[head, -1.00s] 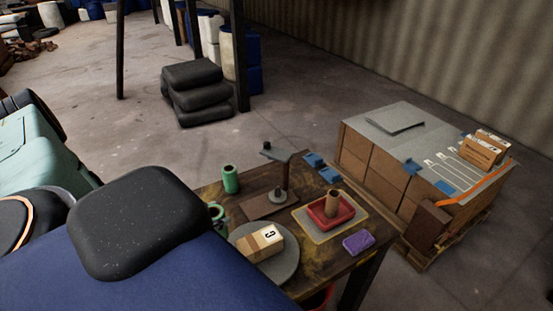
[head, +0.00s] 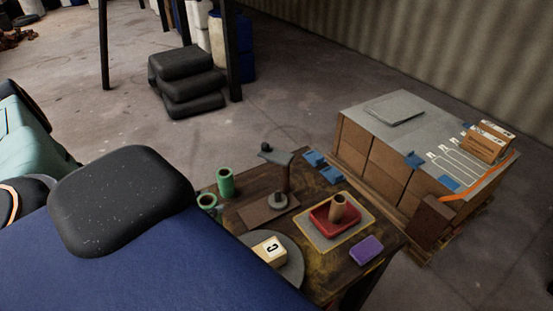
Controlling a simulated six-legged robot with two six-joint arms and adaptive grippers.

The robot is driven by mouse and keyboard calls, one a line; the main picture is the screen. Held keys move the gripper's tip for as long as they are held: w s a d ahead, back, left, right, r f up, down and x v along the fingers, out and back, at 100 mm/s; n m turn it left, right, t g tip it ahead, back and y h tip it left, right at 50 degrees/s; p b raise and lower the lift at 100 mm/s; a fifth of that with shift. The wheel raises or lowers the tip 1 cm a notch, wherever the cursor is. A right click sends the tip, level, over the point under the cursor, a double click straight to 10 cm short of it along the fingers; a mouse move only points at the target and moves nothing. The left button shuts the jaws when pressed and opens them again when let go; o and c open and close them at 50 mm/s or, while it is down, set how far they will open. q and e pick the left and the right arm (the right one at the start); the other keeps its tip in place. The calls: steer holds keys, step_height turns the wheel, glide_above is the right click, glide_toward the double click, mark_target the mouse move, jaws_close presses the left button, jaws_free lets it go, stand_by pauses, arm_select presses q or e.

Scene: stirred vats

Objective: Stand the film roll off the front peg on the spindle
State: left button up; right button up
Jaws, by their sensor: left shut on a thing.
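I cannot make out the fingers of my left gripper or what they hold. A large dark rounded form and blue surface fill the lower left and hide what is behind them. A green cylinder (head: 225,183) stands at the table's left. No front peg or film roll can be identified with certainty. My right gripper is not in view.
The wooden table (head: 323,279) also holds a grey disc (head: 293,278) bearing a carton (head: 269,250), a purple block (head: 366,250) and small blue pieces (head: 330,174). A pallet of boxes (head: 389,172) stands at right. Black sacks (head: 185,82) lie on open floor behind.

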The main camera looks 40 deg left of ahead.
arm_select(q)
steer(key=shift+d+r+b+x, duration=0.1)
steer(key=shift+d+b+x, duration=0.05)
steer(key=shift+b+x, duration=4.3)
steer(key=shift+d+r+b+x, duration=0.1)
steer(key=shift+r+b+x, duration=0.05)
steer(key=shift+b+x, duration=4.25)
steer(key=shift+d+r+b+x, duration=0.1)
steer(key=shift+d+b+x, duration=0.05)
steer(key=shift+b+x, duration=4.3)
steer(key=shift+s+f+b, duration=0.1)
steer(key=shift+f+b, duration=0.05)
steer(key=shift+b, duration=0.3)
steer(key=shift+a+f+b, duration=0.1)
steer(key=shift+f+b, duration=0.55)
steer(key=shift+f, duration=0.05)
